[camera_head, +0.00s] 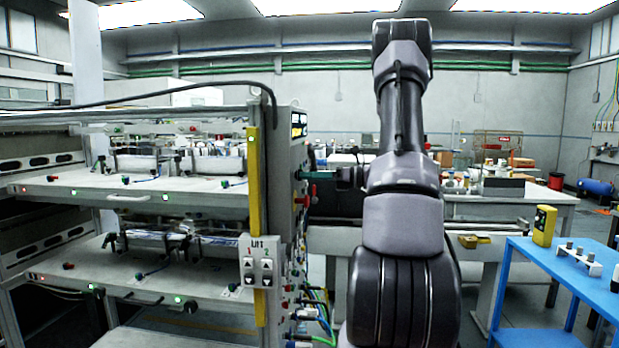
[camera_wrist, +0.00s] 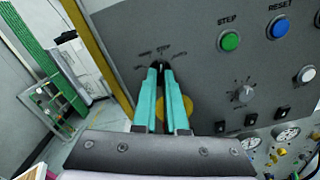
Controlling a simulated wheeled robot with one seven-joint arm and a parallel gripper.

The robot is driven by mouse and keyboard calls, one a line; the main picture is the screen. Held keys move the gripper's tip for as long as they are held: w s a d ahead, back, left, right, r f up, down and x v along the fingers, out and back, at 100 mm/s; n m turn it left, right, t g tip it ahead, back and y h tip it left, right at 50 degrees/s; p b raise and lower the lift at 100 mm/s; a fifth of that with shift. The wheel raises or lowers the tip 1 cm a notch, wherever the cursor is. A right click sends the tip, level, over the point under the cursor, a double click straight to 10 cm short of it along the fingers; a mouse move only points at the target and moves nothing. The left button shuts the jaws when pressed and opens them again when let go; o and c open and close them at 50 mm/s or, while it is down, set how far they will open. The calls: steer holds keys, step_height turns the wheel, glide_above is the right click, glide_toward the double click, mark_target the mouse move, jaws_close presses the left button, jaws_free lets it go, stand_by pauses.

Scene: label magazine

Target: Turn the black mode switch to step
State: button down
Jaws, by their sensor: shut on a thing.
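The black mode switch (camera_wrist: 158,64) sits on a grey control panel (camera_wrist: 205,75), with small lettering around it that is mostly too small to read. My gripper (camera_wrist: 160,72) has two teal fingers, close together at the switch and shut on it. The fingertips hide part of the switch, so I cannot tell which mark it points to. In the head view my gripper (camera_head: 312,175) reaches left to the side panel of the machine (camera_head: 298,140), and the switch itself is hidden there.
Right of the switch are a green STEP button (camera_wrist: 230,42), a blue RESET button (camera_wrist: 279,27) and a grey knob (camera_wrist: 242,94). A yellow round part (camera_wrist: 180,108) lies partly behind the fingers. A blue table (camera_head: 560,275) stands at right.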

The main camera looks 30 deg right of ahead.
steer(key=c, duration=1)
jaws_free()
steer(key=shift+o, duration=0.2)
steer(key=v, duration=1)
steer(key=shift+s+d, duration=0.25)
steer(key=shift+d, duration=0.1)
steer(key=shift+a, duration=0.1)
